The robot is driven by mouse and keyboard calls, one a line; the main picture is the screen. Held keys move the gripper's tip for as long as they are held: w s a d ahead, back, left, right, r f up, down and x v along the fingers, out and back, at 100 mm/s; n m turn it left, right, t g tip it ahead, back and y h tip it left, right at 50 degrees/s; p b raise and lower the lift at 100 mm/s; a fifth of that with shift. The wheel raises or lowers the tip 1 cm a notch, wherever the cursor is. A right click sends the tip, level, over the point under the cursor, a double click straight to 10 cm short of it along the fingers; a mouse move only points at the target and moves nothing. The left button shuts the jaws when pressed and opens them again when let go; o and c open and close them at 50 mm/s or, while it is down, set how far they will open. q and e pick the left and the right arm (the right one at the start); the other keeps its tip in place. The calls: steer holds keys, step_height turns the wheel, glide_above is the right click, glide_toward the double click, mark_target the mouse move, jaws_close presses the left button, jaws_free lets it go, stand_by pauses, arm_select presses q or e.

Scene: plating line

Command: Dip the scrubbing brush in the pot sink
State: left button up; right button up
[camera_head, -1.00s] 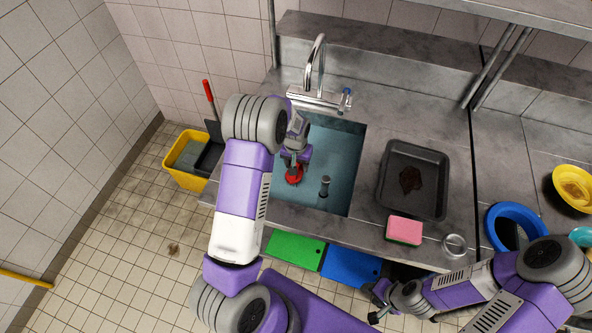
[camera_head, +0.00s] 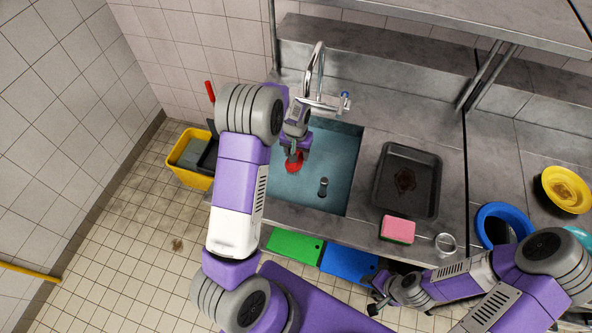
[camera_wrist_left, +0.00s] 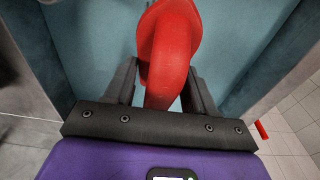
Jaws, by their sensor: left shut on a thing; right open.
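The scrubbing brush (camera_head: 293,163) shows as a red shape in my left gripper (camera_head: 291,152). In the left wrist view the red brush (camera_wrist_left: 168,45) rises between the two dark fingers of my left gripper (camera_wrist_left: 165,88), which is shut on it. Its bristles are hidden. The pot sink (camera_head: 335,155) is a rectangular basin with a blue-green inside, and the gripper and brush are over or inside its left part. How deep the brush sits I cannot tell. My right gripper (camera_head: 376,297) is open and empty, in front of the counter's edge.
A faucet (camera_head: 318,75) stands behind the sink. A dark, stained tray (camera_head: 425,190), a pink sponge (camera_head: 398,228) and a metal ring (camera_head: 446,243) lie to the right. A yellow bucket (camera_head: 193,178) stands left.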

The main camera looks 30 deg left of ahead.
arm_select(q)
steer(key=shift+r+p, duration=2)
steer(key=shift+r, duration=1.2)
